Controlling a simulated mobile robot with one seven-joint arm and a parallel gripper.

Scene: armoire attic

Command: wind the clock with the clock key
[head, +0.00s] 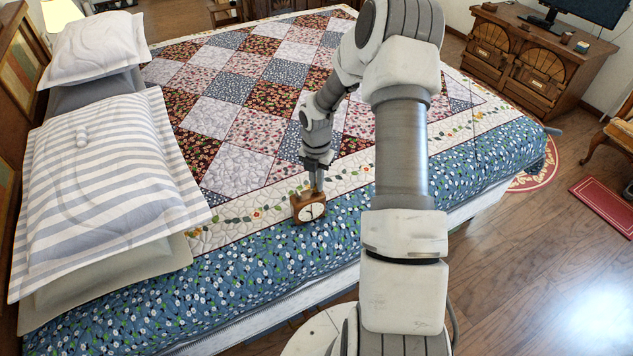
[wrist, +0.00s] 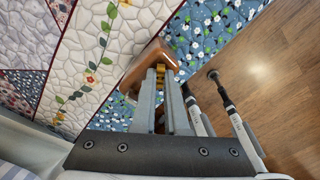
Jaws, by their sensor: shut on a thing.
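The clock (head: 309,208), a small brown wooden case with a white face, stands on the bed near its front edge. In the wrist view its brown case (wrist: 148,62) shows just beyond my fingertips. My gripper (head: 318,188) points down at the back of the clock's top, on the side away from the face. In the wrist view my gripper (wrist: 161,76) is shut on a small gold-coloured piece (wrist: 161,72), which looks like the clock key. The fingers hide most of it, and I cannot tell whether it sits in the clock.
The bed's patchwork quilt (head: 250,130) is mostly clear around the clock. Striped and white pillows (head: 105,165) lie at the left. A wooden cabinet (head: 540,65) with a monitor stands at the back right. Bare wood floor (head: 530,250) lies to the right of the bed.

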